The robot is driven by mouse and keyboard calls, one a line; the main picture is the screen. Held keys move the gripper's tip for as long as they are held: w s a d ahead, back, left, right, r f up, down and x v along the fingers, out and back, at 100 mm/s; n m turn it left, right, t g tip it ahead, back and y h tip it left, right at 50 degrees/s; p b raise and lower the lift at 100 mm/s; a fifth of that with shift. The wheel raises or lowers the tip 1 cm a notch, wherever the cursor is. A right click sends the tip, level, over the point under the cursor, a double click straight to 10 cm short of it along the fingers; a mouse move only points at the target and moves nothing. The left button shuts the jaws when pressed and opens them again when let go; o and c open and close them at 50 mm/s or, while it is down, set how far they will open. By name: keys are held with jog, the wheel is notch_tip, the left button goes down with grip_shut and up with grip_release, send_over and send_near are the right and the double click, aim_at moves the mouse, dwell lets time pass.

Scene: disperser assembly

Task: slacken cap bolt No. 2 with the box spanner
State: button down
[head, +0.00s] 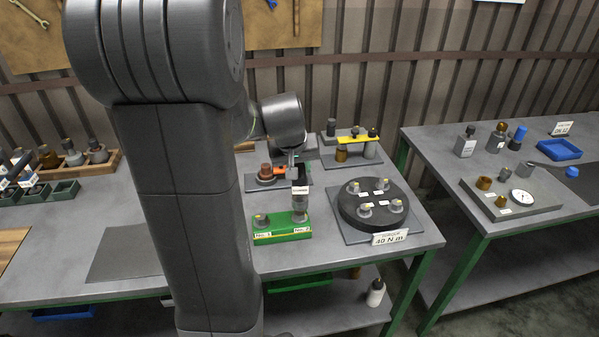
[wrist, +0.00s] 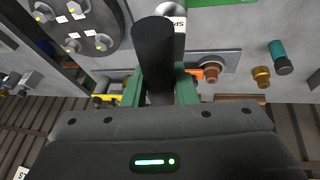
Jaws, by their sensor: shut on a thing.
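A green block (head: 283,235) with two white labels stands near the front of the bench. The left bolt (head: 262,218) shows a yellowish top. The right-hand bolt position, by the No. 2 label (head: 302,229), is covered by the box spanner (head: 300,205), so that bolt is hidden. The spanner is upright and carries a white label. I cannot tell whether its lower end is seated on the bolt. My gripper (head: 295,166) is shut on the spanner's upper part. In the wrist view its dark shaft (wrist: 153,50) stands between the green fingers (wrist: 159,90).
A dark round plate (head: 372,205) with several bolts sits right of the block, behind a 40 N m sign (head: 390,238). A brown part on a grey base (head: 265,173) and a stand with a yellow bar (head: 358,139) are behind. A dark mat (head: 125,253) lies left.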

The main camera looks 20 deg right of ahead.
jog(key=m+b, duration=0.1)
jog(key=m, duration=0.1)
jog(key=m+g+h+b, duration=0.1)
jog(key=m+b, duration=0.1)
jog(key=f+m+g+b, duration=0.1)
jog(key=m+b, duration=0.1)
jog(key=shift+w+m, duration=0.1)
jog(key=shift+m, duration=0.2)
jog(key=m+g, duration=0.1)
jog(key=m, duration=0.2)
jog(key=shift+g+h+b, duration=0.3)
jog(key=shift+g+b, duration=0.1)
jog(key=m+g, duration=0.1)
jog(key=m, duration=0.3)
jog(key=shift+g, duration=0.3)
jog(key=shift+f, duration=0.1)
